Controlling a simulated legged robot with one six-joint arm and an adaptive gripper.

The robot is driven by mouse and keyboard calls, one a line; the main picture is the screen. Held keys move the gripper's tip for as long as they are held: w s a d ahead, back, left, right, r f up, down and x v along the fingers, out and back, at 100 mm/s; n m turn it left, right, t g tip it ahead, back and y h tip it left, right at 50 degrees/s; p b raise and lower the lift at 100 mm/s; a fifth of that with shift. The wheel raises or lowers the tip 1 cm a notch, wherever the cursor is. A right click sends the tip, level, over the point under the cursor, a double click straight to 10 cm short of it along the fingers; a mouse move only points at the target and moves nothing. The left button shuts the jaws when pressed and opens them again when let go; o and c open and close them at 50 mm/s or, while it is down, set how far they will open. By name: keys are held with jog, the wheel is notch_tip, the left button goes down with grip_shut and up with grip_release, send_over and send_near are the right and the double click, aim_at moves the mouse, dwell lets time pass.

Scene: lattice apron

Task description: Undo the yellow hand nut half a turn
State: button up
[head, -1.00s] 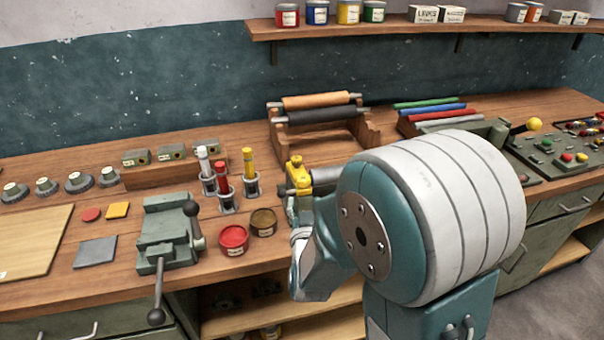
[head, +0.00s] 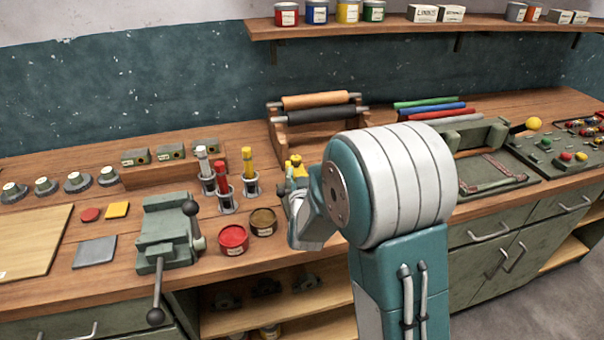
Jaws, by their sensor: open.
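A small yellow part (head: 295,168), which looks like the yellow hand nut or part of its fixture, shows on the bench just left of my arm. Its top edge is visible in the head view. Its lower part and whatever it is mounted on are mostly hidden by my arm. My arm's pale wrist-side link hangs over the bench's front edge, just below the yellow part. My gripper is hidden behind my arm, so its fingers and their distance from the nut cannot be seen.
A red tin (head: 233,239) and a brown tin (head: 263,222) stand left of my arm. A green vise (head: 165,240) with lever handles is further left. Upright tubes (head: 222,180) stand behind the tins. A roller rack (head: 318,125) is behind the yellow part. A green tray (head: 490,172) lies right.

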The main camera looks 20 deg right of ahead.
grip_shut()
